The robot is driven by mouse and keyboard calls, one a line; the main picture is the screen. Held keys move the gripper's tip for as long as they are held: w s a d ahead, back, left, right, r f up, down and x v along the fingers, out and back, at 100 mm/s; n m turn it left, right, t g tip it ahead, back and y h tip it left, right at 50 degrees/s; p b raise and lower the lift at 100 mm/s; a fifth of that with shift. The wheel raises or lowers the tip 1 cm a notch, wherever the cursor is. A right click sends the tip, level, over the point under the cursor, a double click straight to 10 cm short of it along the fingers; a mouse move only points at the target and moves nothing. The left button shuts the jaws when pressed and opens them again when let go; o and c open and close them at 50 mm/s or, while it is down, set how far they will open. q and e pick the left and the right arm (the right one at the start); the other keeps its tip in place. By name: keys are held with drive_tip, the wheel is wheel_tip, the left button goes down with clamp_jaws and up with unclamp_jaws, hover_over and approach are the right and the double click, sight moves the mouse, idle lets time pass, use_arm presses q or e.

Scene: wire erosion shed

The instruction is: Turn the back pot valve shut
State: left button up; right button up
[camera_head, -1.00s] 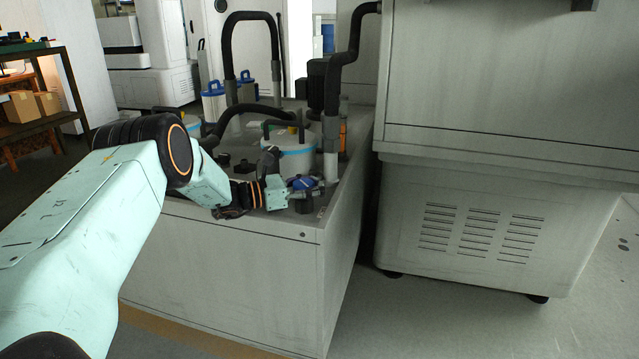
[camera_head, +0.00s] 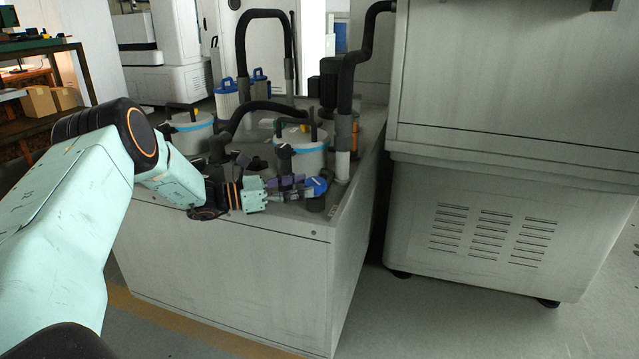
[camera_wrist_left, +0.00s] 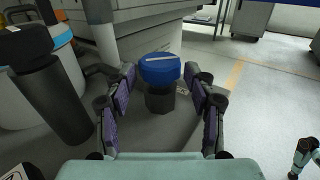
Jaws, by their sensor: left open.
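A round blue valve knob (camera_head: 316,186) with a white line across its top sits on a dark stem at the front right of the grey cabinet top, beside a white pot with a blue band (camera_head: 305,160). In the left wrist view the knob (camera_wrist_left: 160,68) is centred, its white line running nearly left to right. My left gripper (camera_head: 302,189) is open and comes at the knob from the left. In the wrist view its two purple-padded fingers (camera_wrist_left: 160,88) are on either side in the picture, with gaps to the knob. Contact is not visible.
A second pot (camera_head: 190,135) stands at the back left. Black hoses (camera_head: 262,108) arch over the cabinet top (camera_head: 355,165), and a grey pipe (camera_head: 343,160) rises just behind the knob. A large grey machine (camera_head: 500,110) stands on the right. Open floor (camera_head: 420,320) lies in front.

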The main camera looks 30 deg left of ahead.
use_arm(q)
drive_tip(key=shift+v, duration=2.1)
drive_tip(key=shift+o, duration=0.3)
